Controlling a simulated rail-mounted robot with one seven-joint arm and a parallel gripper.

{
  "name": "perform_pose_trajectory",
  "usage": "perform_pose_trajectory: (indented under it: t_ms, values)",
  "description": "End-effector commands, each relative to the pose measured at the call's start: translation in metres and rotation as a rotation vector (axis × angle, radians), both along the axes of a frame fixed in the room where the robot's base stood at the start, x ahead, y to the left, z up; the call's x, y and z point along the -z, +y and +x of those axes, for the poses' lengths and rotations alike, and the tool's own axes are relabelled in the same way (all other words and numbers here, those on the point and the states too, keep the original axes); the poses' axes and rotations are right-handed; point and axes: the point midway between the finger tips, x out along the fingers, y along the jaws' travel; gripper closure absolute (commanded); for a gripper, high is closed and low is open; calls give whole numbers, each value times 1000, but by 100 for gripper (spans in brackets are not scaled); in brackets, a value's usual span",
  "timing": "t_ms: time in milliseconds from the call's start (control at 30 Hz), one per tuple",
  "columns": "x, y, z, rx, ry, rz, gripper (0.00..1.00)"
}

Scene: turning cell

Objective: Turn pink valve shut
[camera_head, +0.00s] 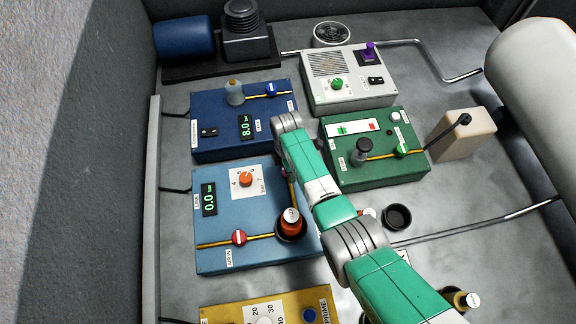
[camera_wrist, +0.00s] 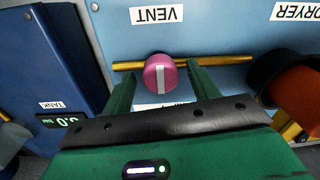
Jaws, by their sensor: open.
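The pink valve (camera_wrist: 160,80) is a round knob with a white stripe, on a yellow pipe (camera_wrist: 225,60) under a label reading VENT, upside down in the wrist view. The stripe lies across the pipe. My gripper (camera_wrist: 161,85) is open, with one green finger to the left of the knob and one to the right. I see gaps between the fingers and the knob; the exact fingertip depth is unclear.
A red valve (camera_head: 239,238) is on the same panel. The dark blue panel (camera_head: 215,110), green panel (camera_head: 345,180) and yellow panel (camera_head: 225,318) lie around it.

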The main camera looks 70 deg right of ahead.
Motion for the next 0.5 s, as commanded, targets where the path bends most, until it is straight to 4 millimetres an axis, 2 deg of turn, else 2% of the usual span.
perform_pose_trajectory:
  t_ms: [67,333,500]
  values:
    - [-4,0,0,0,-1,-1,41]
    - [-58,-2,1,0,-3,-3,41]
    - [-76,-2,2,0,-1,-1,41]
